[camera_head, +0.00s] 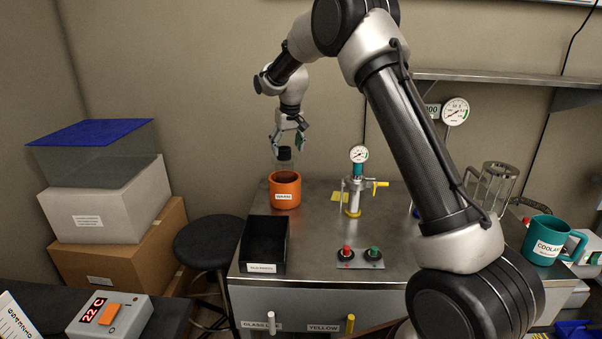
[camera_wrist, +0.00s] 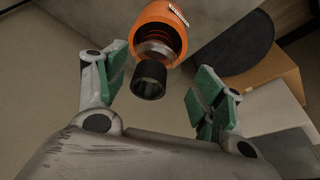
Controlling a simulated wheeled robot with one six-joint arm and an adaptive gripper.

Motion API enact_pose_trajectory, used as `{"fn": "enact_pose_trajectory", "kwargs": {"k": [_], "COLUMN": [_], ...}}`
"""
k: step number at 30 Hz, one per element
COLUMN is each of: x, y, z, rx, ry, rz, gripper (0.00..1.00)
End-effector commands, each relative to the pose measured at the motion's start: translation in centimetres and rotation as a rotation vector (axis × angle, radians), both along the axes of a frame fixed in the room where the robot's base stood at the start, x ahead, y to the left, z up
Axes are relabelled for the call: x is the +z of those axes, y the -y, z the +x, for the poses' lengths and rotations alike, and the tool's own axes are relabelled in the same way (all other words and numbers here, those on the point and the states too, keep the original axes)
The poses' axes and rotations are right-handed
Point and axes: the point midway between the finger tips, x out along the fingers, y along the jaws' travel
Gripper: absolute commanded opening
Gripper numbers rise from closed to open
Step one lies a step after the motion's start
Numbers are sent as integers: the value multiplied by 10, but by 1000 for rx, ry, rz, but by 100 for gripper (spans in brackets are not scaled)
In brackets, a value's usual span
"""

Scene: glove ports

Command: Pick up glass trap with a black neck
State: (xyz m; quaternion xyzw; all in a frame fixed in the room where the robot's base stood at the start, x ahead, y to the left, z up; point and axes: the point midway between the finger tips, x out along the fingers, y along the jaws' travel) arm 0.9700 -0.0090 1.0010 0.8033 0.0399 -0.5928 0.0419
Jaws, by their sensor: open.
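The glass trap stands in an orange cup (camera_head: 285,192) on the steel bench. Its black neck (camera_head: 284,153) and a little clear glass show above the cup rim; the rest is hidden inside. My gripper (camera_head: 288,141) is open and points down just above the neck. In the wrist view the black neck (camera_wrist: 150,80) lies between the open green-padded fingers (camera_wrist: 160,88), nearer the left finger. The orange cup (camera_wrist: 158,30) shows beyond it. I see no contact between fingers and neck.
A black open bin (camera_head: 264,245) stands in front of the cup. A valve with a gauge (camera_head: 354,190) and a red and green button box (camera_head: 360,257) are to the right. A teal mug (camera_head: 546,240) is far right. A black stool (camera_head: 208,242) is left of the bench.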

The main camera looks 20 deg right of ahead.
Motion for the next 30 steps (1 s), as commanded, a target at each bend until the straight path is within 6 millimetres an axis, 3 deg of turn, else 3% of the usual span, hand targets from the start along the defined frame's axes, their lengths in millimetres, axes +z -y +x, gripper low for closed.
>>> {"fn": "enact_pose_trajectory", "kwargs": {"k": [1,4,14,22,29,30], "x": [16,28,-2,-40,-42,-42], "y": [-3,-5,-7,-9,-10,-10], "z": [11,24,38,52,54,54], "rx": [-4,-18,-36,-36,-35,-35], "ry": [39,80,90,88,91,91], "rz": [9,21,29,29,29,29], "gripper": [69,69,69,69,69,63]}}
